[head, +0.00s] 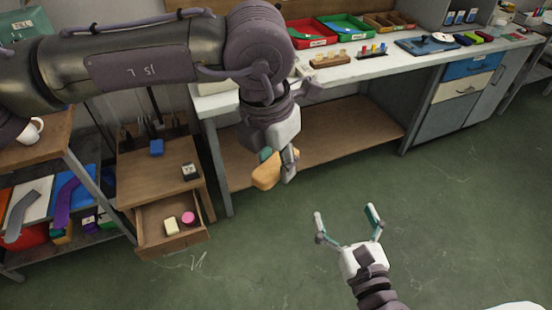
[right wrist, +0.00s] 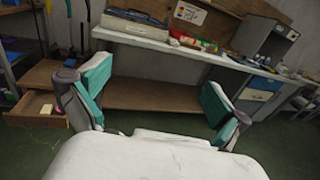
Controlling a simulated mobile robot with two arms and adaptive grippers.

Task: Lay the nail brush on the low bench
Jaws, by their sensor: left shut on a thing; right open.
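My left gripper (head: 278,163) is shut on an orange-tan, rounded block, which looks like the nail brush (head: 265,174). It holds the brush in the air, in front of the long workbench; the bristles cannot be made out. A low wooden unit (head: 140,172), which may be the low bench, stands at the left with its drawer (head: 180,245) pulled out. The brush is to the right of this unit and apart from it. My right gripper (head: 346,216) is open and empty over the green floor. Its spread fingers also show in the right wrist view (right wrist: 155,105).
A dark blue block (head: 156,148) and a small black-and-white block (head: 190,171) sit on the low unit. The drawer holds a yellowish block (head: 171,226) and a pink round thing (head: 188,217). The long workbench (head: 375,68) has a mostly clear lower shelf (head: 330,130).

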